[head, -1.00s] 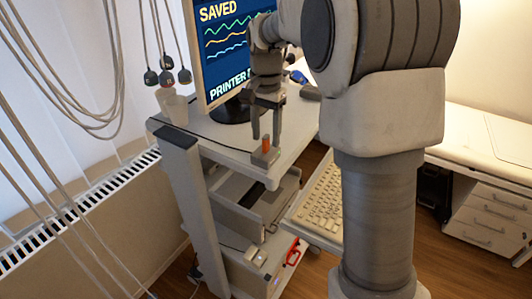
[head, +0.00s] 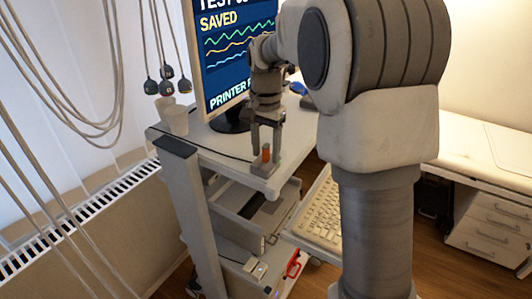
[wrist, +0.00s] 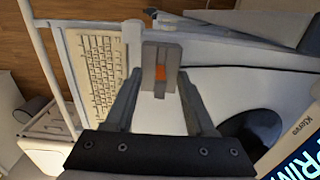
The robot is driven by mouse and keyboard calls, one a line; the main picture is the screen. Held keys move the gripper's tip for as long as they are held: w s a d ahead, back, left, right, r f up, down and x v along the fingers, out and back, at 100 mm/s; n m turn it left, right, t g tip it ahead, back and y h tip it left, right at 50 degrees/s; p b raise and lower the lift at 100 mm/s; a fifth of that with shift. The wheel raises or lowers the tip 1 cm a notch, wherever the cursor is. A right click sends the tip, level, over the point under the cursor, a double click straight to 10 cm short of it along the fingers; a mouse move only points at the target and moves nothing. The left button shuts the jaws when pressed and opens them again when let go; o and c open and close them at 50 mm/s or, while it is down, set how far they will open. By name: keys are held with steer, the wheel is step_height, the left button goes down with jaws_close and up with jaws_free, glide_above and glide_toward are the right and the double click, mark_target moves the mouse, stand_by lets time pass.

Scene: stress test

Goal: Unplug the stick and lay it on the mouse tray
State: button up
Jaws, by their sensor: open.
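The orange stick (head: 266,153) stands upright in a small grey block (head: 264,168) at the near corner of the cart's top. In the wrist view, the stick (wrist: 160,73) shows as an orange patch in the block's slot. My gripper (head: 266,147) points down over it, open, with one finger on each side. The wrist view shows my gripper's fingers (wrist: 154,82) apart, with a gap beside the block. I cannot tell how far down they reach. I cannot clearly make out the mouse tray; a pale ledge (wrist: 58,128) lies past the keyboard in the wrist view.
A monitor (head: 228,60) stands behind my gripper, and a white cup (head: 174,118) stands at the left. A keyboard (head: 322,208) lies on a lower shelf at the right. Cables hang at the left. My arm hides much of the right side.

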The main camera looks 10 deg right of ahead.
mark_target(266, 146)
stand_by(0.8)
jaws_close()
steer(key=shift+r, duration=0.1)
stand_by(1.3)
steer(key=shift+r+p, duration=2.65)
steer(key=shift+r, duration=0.25)
